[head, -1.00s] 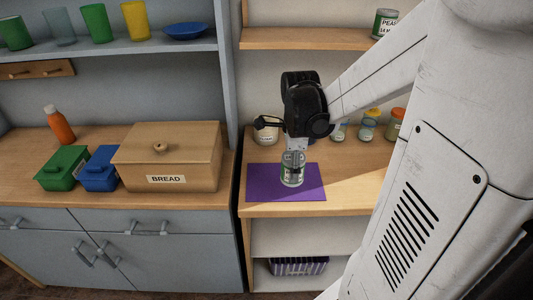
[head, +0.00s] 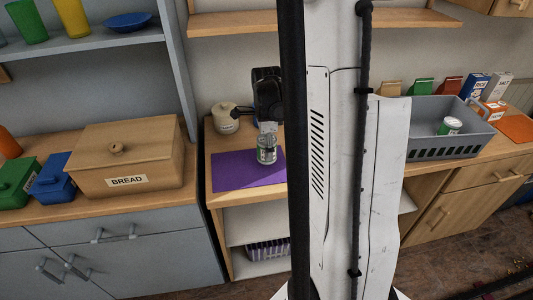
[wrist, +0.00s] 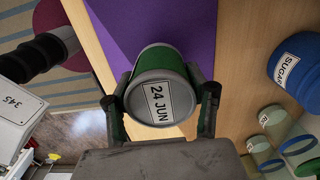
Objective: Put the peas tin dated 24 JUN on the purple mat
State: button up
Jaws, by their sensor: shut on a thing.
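The peas tin (wrist: 160,98) has a green side and a grey end with a label reading "24 JUN", which faces the wrist camera. My gripper (wrist: 160,108) is shut on it, one finger on each side. In the head view, my gripper (head: 267,130) points down and holds the tin (head: 266,153) upright over the right part of the purple mat (head: 235,175). The mat also shows behind the tin in the wrist view (wrist: 125,25). I cannot tell whether the tin touches the mat. My arm hides the counter to the right of the mat.
A pale jar (head: 226,119) stands behind the mat. A sugar jar (wrist: 297,68) and several glass jars stand near the tin in the wrist view. The bread box (head: 128,158) is to the left. A grey crate (head: 440,150) holding another tin (head: 449,126) is at the right.

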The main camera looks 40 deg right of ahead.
jog(key=shift+f, duration=1.45)
jog(key=shift+f, duration=0.15)
jog(key=o, duration=1.6)
jog(key=shift+c, duration=0.2)
